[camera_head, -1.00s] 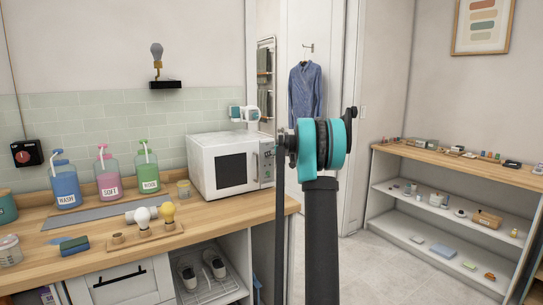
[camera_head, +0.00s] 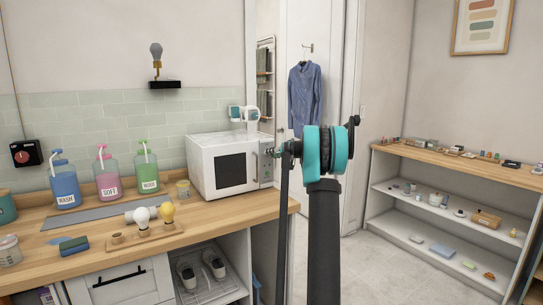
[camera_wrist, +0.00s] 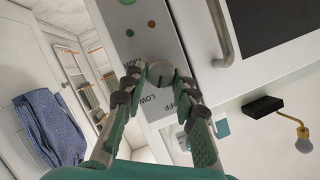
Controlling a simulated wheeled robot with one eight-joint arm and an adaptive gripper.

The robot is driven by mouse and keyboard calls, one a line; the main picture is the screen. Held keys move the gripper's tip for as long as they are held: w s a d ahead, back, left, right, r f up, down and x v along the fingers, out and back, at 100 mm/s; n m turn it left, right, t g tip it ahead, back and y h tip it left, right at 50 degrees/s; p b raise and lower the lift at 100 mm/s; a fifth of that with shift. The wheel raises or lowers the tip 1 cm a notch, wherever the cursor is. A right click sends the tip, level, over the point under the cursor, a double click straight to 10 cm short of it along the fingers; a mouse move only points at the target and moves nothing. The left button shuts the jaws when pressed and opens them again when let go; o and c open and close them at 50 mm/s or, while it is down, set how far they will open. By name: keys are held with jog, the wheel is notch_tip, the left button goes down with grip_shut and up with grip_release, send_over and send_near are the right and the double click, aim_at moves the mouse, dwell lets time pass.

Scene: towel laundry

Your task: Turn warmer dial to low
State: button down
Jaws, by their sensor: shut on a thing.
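The warmer (camera_head: 207,143) is a white box with a dark window, standing on the wooden counter in the head view. Its control panel faces my gripper (camera_head: 275,151). The dial's exact pointing is hard to make out.
The warmer's door handle (camera_wrist: 221,38) is close beside the fingers. Soap bottles (camera_head: 108,176) and a bulb holder (camera_head: 146,238) stand on the counter (camera_head: 220,218) to the left. A low shelf (camera_head: 450,160) stands at right, with open floor before it.

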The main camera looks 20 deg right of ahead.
jog(key=m+y, duration=0.1)
jog(key=m, duration=0.1)
jog(key=m+y, duration=0.1)
jog(key=shift+d+f+m, duration=0.2)
jog(key=shift+m, duration=0.2)
dwell(0.3)
jog(key=c, duration=1.2)
grip_release()
jog(key=v, duration=1.2)
jog(key=shift+f, duration=0.25)
